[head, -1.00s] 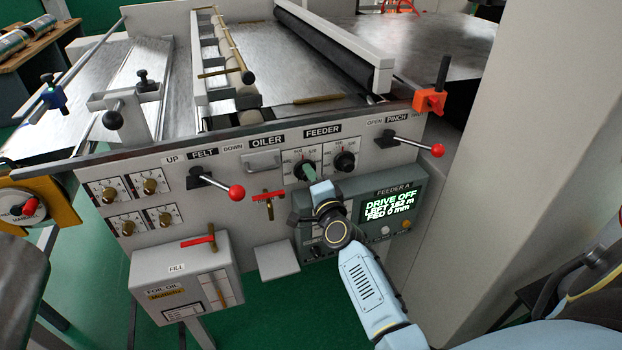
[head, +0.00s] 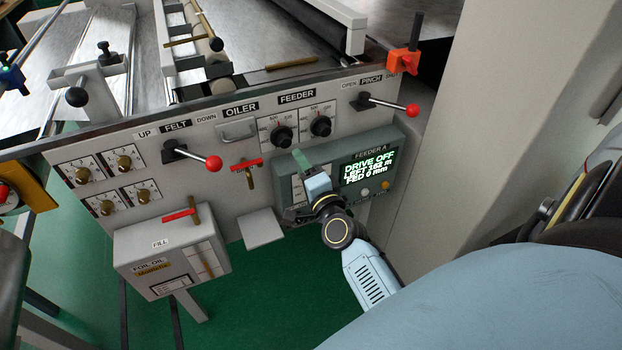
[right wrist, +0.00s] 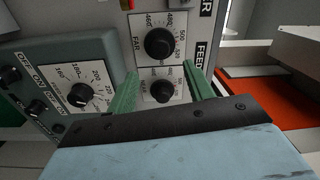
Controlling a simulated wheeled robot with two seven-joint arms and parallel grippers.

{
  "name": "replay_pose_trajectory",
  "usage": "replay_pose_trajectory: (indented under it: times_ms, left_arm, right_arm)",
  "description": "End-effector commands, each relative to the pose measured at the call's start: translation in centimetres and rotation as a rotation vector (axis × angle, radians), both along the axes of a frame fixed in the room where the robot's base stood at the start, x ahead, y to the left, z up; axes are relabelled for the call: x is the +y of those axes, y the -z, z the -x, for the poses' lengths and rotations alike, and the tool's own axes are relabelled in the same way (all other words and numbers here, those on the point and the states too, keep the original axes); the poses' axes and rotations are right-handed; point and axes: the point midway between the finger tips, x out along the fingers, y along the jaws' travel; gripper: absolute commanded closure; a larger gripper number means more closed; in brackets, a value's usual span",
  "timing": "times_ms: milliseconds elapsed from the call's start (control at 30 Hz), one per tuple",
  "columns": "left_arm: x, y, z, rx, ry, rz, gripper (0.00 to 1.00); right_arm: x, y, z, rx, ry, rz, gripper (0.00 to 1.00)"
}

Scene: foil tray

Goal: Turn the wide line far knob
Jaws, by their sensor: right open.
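Two black knobs sit under the FEEDER label: a left knob (head: 281,136) and a right knob (head: 320,125). In the right wrist view the upper knob (right wrist: 158,43) has a small label like FAR beside its dial. The other knob (right wrist: 162,90) appears between my fingers there. I cannot tell whether either is the wide line knob. My right gripper (head: 302,162) has green fingers and is in front of the panel, just below the feeder knobs in the head view. In the right wrist view it (right wrist: 163,88) is open, with nothing held. My left gripper is not in view.
A grey FEEDER A box (head: 375,160) with a lit display and another dial knob (right wrist: 80,95) sits below the feeder knobs, partly hidden by my gripper. Red-ball levers (head: 212,163) (head: 411,110) stick out on both sides. An oil box (head: 172,250) hangs lower left.

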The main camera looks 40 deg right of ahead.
Motion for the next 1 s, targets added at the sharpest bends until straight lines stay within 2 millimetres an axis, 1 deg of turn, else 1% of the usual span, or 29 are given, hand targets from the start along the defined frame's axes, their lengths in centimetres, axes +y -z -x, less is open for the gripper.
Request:
replay_pose_trajectory:
  times_ms: [33, 100, 200, 300, 467, 933, 1000]
  left_arm:
    - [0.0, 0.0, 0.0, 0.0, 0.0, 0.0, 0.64]
    - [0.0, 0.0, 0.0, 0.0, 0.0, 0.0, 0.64]
    - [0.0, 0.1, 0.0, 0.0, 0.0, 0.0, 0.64]
    - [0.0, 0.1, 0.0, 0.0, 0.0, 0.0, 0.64]
    - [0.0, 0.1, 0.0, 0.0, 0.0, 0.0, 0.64]
    - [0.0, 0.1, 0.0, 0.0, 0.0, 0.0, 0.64]
    - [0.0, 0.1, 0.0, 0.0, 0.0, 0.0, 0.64]
  right_arm:
    - [0.2, 0.2, 1.1, 0.003, 0.001, 0.0, 0.48]
    - [0.5, 0.2, 2.2, 0.002, -0.001, 0.001, 0.48]
    - [0.7, 0.2, 3.4, 0.002, -0.001, 0.001, 0.48]
    - [0.9, 0.2, 4.1, 0.0, 0.0, 0.0, 0.48]
    - [1.0, 0.1, 4.6, 0.0, 0.0, 0.0, 0.48]
    - [1.0, 0.1, 4.5, 0.0, 0.0, 0.0, 0.48]
    - [1.1, 0.5, 4.5, 0.009, -0.004, 0.005, 0.48]
